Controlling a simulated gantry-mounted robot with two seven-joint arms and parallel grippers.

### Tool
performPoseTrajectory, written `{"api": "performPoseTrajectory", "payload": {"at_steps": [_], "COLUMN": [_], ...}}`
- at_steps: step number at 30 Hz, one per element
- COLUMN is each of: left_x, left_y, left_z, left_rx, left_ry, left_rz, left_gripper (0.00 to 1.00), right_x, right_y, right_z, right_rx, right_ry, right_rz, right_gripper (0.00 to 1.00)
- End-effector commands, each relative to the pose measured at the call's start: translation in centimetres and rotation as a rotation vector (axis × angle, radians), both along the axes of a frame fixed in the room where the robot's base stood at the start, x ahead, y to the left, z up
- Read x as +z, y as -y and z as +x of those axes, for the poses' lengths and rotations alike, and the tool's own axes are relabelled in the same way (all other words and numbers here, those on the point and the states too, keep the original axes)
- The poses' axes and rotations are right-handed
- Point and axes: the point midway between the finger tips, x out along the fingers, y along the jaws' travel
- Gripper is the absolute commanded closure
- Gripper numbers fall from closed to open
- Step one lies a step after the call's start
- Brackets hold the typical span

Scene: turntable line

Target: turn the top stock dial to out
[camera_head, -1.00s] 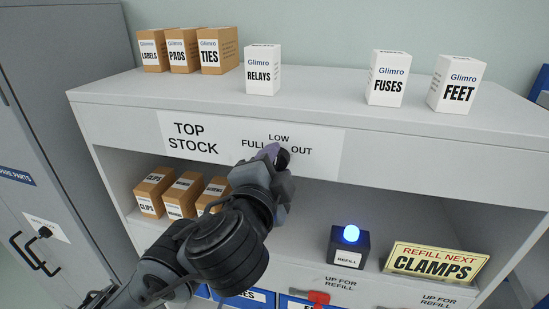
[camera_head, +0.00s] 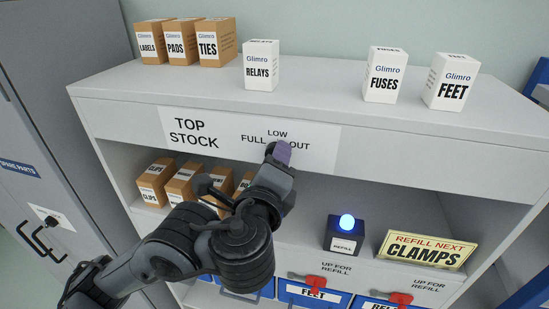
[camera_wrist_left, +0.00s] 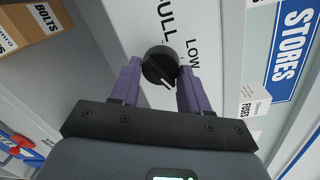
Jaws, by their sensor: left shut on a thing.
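The top stock dial (camera_wrist_left: 160,66) is a round black knob with a white line, on a white label panel (camera_head: 320,138) reading TOP STOCK, FULL, LOW and OUT. In the left wrist view its line points towards the bottom, slightly right, on the side away from FULL. My left gripper (camera_head: 281,150) covers the dial in the head view. In the left wrist view the purple fingers of my left gripper (camera_wrist_left: 159,68) stand on both sides of the dial, shut on it. OUT is hidden there by the gripper. My right gripper is not in view.
White boxes of relays (camera_head: 261,66), fuses (camera_head: 384,76) and feet (camera_head: 451,83) stand on top. Brown boxes (camera_head: 155,180) sit on the shelf below, left of my arm. A lit blue lamp (camera_head: 347,223) and a CLAMPS sign (camera_head: 424,250) stand to the right.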

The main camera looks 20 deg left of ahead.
Motion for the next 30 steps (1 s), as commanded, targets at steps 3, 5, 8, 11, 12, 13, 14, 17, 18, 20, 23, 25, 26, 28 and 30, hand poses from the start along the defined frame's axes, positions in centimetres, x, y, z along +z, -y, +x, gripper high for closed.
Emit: {"api": "performPoseTrajectory", "payload": {"at_steps": [3, 5, 8, 11, 12, 13, 14, 17, 18, 20, 23, 25, 26, 28, 30], "left_x": [0.22, 0.19, 0.16, 0.13, 0.12, 0.11, 0.1, 0.09, 0.09, 0.08, 0.08, 0.08, 0.08, 0.09, 0.06], "left_y": [0.12, 0.11, 0.11, 0.1, 0.11, 0.1, 0.11, 0.12, 0.12, 0.11, 0.11, 0.11, 0.12, 0.13, 0.11], "left_z": [-0.09, -0.09, -0.08, -0.08, -0.08, -0.09, -0.08, -0.08, -0.08, -0.09, -0.09, -0.09, -0.08, -0.08, -0.08], "left_rx": [-0.003, -0.004, -0.003, -0.003, -0.004, -0.003, -0.003, -0.004, -0.004, -0.004, -0.004, -0.004, -0.004, -0.004, -0.004], "left_ry": [-0.005, -0.007, -0.012, -0.015, -0.016, -0.016, -0.017, -0.018, -0.018, -0.018, -0.018, -0.018, -0.018, -0.018, -0.018], "left_rz": [0.065, 0.09, 0.126, 0.149, 0.156, 0.16, 0.163, 0.17, 0.171, 0.171, 0.171, 0.171, 0.171, 0.171, 0.171], "left_gripper": [0.85, 0.85, 0.85, 0.85, 0.85, 0.85, 0.85, 0.85, 0.85, 0.85, 0.85, 0.85, 0.85, 0.47, 0.36], "right_x": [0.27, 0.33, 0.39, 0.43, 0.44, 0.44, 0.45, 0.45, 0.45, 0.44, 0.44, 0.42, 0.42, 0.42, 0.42], "right_y": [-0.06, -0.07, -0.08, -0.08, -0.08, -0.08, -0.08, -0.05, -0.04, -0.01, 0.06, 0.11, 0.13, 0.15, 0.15], "right_z": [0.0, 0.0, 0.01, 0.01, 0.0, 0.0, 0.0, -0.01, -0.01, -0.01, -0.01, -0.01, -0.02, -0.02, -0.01], "right_rx": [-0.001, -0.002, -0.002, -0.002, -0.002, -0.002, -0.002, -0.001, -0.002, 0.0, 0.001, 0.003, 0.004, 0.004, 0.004], "right_ry": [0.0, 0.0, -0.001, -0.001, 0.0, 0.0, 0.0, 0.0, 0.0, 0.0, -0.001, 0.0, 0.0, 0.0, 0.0], "right_rz": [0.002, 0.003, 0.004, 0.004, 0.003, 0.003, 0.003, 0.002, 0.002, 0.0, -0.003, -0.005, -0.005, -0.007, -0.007], "right_gripper": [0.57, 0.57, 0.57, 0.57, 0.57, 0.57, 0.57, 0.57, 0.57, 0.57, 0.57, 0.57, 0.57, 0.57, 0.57]}}
